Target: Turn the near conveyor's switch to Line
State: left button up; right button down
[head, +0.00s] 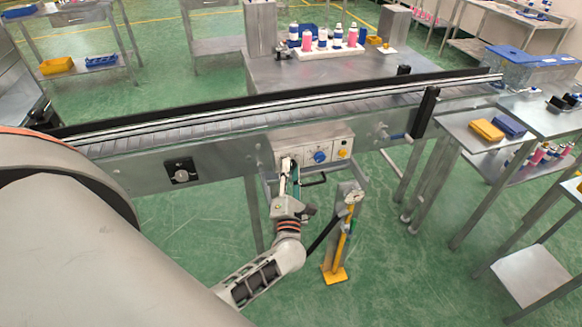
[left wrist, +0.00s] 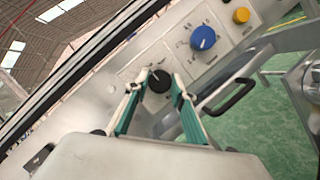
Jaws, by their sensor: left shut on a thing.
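The near conveyor (head: 225,168) runs across the head view, with a grey control box (head: 325,135) on its front side. In the left wrist view, the box's panel carries a black rotary switch (left wrist: 159,82) with a pale pointer mark, a blue knob (left wrist: 203,38) and a yellow button (left wrist: 241,15). My left gripper (head: 289,163) reaches up to the left part of the panel. Its two green-and-white fingers (left wrist: 157,88) are shut on the black switch, one at each side. The lettering around the switch is too small to read. My right gripper is not in view.
A black handle (head: 315,181) juts out below the box. A gauge stand with a yellow base (head: 335,274) is on the floor right of my left forearm. A side table with yellow and blue trays (head: 487,130) stands to the right. Green floor lies open in front.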

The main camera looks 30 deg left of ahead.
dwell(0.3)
pick_arm(q)
jog(key=o, duration=1.1)
jog(key=v, duration=1.2)
